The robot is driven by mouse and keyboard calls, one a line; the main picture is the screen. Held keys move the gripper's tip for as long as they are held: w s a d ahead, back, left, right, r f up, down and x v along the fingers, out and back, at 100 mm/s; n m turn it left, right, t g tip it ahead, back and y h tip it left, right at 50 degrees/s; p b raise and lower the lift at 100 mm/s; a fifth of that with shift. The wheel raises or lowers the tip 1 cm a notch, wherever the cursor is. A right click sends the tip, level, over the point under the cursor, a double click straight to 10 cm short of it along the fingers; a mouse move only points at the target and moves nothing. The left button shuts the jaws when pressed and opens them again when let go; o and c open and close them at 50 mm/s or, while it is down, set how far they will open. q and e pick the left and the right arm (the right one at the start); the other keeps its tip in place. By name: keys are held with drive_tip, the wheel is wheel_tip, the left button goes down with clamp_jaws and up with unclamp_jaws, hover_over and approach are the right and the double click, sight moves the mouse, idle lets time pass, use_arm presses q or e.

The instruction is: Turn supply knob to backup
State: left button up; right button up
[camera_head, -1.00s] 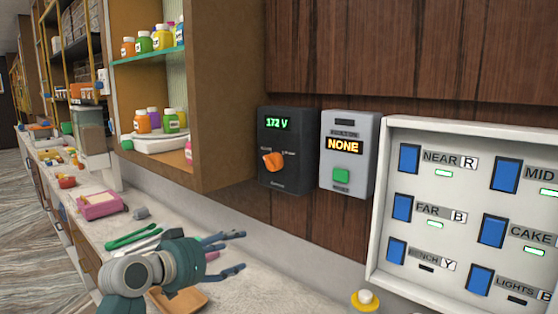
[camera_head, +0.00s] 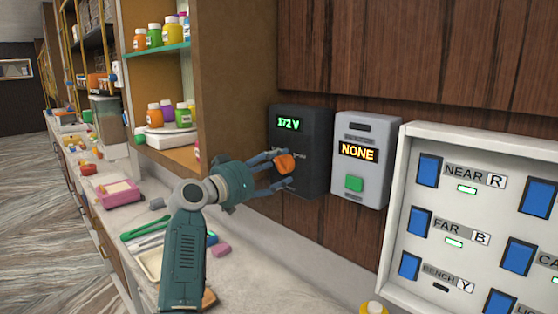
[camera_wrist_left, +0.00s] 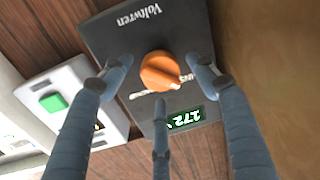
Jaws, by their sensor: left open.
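The supply knob (camera_head: 285,163) is orange and sits on a dark wall box (camera_head: 314,170) whose green display reads 172 V. My left gripper (camera_head: 275,168) is open, with its fingers spread around the knob in the head view. In the left wrist view the knob (camera_wrist_left: 160,71) lies between and beyond the fingers (camera_wrist_left: 160,90), with visible gaps to them; contact is not seen. A pale mark shows on the knob's edge. The labels beside the knob are partly hidden by the fingers. My right gripper is not in view.
A grey box (camera_head: 361,160) with a NONE display and green button is mounted right of the dark box. A white switch panel (camera_head: 400,215) with blue rockers is farther right. A wooden cabinet (camera_head: 235,80) stands close on the left. The counter below holds trays and tongs.

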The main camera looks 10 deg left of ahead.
use_arm(q)
drive_tip(key=shift+w+d+r, duration=0.1)
drive_tip(key=shift+w+d, duration=0.1)
drive_tip(key=shift+w, duration=0.2)
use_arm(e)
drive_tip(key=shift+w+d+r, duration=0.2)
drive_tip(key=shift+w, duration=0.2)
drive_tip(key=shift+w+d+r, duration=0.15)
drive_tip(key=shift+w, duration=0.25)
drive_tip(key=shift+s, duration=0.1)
